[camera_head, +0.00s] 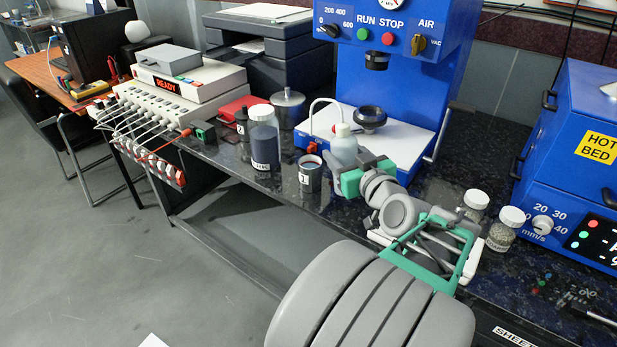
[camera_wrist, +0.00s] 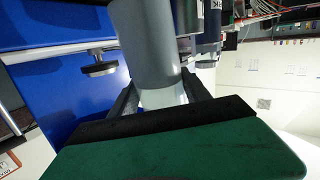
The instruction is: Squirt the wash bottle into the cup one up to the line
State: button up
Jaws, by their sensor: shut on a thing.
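The wash bottle (camera_head: 344,147) is pale and translucent, with a thin bent spout tube (camera_head: 318,103) arching to the left. It stands about upright in front of the blue press. My gripper (camera_head: 336,166) is shut on it from the front right and hides part of its lower body. The wrist view shows the bottle's pale part (camera_wrist: 163,98) between the two dark fingers. Cup one (camera_head: 309,174) is a small dark grey cup with a white label, just left of the bottle on the dark counter. The spout end is above and near the cup. The cup's inside and its line cannot be made out.
The blue press (camera_head: 405,75) rises behind. Lidded jars (camera_head: 505,228) stand at the right. The counter's front edge (camera_head: 235,190) is close to the cup.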

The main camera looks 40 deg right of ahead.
aim_at(348, 132)
jog(key=shift+r, duration=0.1)
jog(key=shift+r+p, duration=1.4)
jog(key=shift+r, duration=1.65)
jog(key=w+a+n+y+p, duration=0.2)
jog(key=a+p, duration=0.3)
jog(key=a, duration=0.4)
jog(key=w+a+n+y+p, duration=0.2)
jog(key=w+a+y+p, duration=0.2)
jog(key=a, duration=0.5)
jog(key=w+a+n+y+p, duration=0.2)
jog(key=a+p, duration=0.4)
jog(key=a, duration=0.4)
jog(key=shift+w+f+y, duration=0.3)
jog(key=shift+w+y, duration=0.2)
jog(key=shift+w, duration=0.7)
